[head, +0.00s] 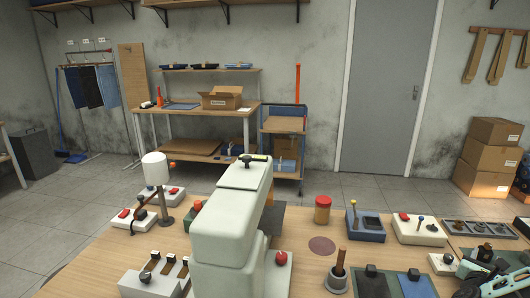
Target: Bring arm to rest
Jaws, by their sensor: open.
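A white cylinder lamp (156,169) stands left of the arm. Bare wood lies around the brown disc (321,245).

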